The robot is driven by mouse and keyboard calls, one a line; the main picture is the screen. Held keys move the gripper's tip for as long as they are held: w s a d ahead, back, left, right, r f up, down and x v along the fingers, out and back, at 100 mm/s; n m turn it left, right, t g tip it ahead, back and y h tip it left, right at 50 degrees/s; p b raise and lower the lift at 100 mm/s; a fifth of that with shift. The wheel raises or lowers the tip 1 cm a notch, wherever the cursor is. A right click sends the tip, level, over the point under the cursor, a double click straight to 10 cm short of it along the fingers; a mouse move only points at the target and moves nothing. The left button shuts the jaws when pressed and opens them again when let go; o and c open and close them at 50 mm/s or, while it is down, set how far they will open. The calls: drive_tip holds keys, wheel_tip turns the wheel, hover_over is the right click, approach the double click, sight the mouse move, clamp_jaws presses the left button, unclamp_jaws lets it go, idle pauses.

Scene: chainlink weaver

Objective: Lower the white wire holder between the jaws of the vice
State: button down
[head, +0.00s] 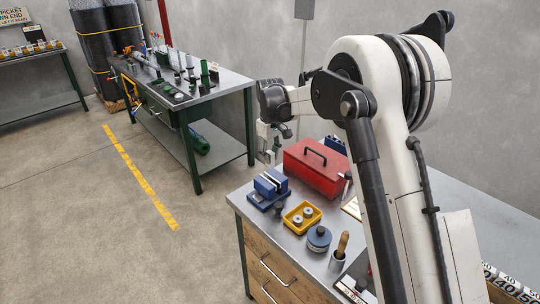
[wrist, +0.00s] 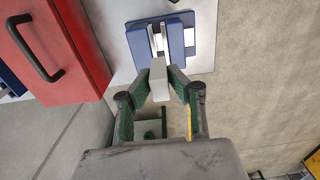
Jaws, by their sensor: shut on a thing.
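The blue vice (head: 268,188) stands on the bench near its far left corner. In the wrist view the vice (wrist: 178,38) is at the top centre, and a pale gap shows between its jaws. My gripper (head: 268,150) is above the bench, over and a little behind the vice in the head view. In the wrist view my gripper (wrist: 159,88) is shut on the white wire holder (wrist: 158,76), a small pale block between the green finger pads. The holder appears raised and apart from the vice. Its lower end is hard to make out.
A red toolbox (head: 317,166) with a black handle stands beside the vice. A yellow tray (head: 302,217) with round parts, a blue round tin (head: 319,238) and a brush in a cup (head: 339,254) stand nearer. Another workbench (head: 215,88) is behind, across open floor.

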sight(270, 167)
drive_tip(key=shift+f+b, duration=0.9)
drive_tip(key=shift+f, duration=2.1)
drive_tip(key=shift+r, duration=0.1)
drive_tip(key=c, duration=1.5)
unclamp_jaws()
drive_tip(key=shift+c, duration=0.2)
drive_tip(key=shift+r, duration=0.15)
wheel_tip(270, 167, up, 12)
drive_tip(key=shift+f, duration=0.1)
drive_tip(key=shift+f, duration=0.1)
